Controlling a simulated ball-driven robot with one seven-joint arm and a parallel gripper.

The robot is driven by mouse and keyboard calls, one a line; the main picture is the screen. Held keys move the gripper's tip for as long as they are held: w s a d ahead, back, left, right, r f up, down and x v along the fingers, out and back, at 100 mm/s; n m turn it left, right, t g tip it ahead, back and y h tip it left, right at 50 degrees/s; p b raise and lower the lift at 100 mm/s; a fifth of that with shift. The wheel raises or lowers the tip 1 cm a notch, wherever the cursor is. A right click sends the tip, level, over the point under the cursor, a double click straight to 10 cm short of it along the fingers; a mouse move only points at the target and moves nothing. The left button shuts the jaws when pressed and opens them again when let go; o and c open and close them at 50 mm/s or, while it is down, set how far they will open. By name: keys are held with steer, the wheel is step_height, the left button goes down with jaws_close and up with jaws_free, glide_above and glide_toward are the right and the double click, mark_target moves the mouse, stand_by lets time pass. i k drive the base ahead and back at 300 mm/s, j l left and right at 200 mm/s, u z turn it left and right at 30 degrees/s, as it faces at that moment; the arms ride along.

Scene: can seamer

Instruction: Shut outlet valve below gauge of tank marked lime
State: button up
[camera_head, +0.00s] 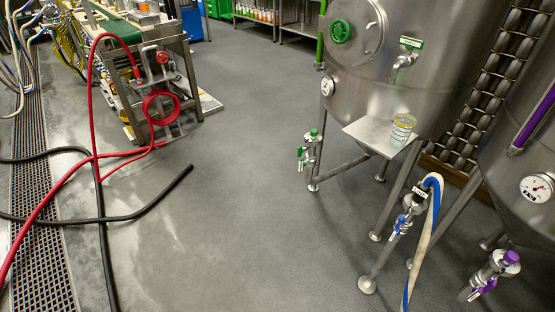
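A steel tank (405,95) on legs stands at the upper right, with a round hatch, a green handwheel (340,31) and a green label (411,42); the label's writing is too small to read. A small round gauge (328,86) sits on its left side. Below that gauge, an outlet valve (309,150) with a green cap and a small green handle hangs on a pipe near the tank's leg. Whether its handle is along or across the pipe is too small to tell. My gripper is not in view.
A blue-handled valve (403,224) with a blue-white hose (432,225) stands front right. A purple-marked tank (525,150) has a gauge and purple-capped valve (495,270). A glass (402,128) sits on a shelf. Hoses (150,201) cross the left floor; the middle floor is clear.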

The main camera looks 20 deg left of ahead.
mark_target(302, 164)
steer(key=i+j+u, duration=0.45)
steer(key=i+j, duration=1.65)
steer(key=i, duration=0.3)
steer(key=k+j+u, duration=0.05)
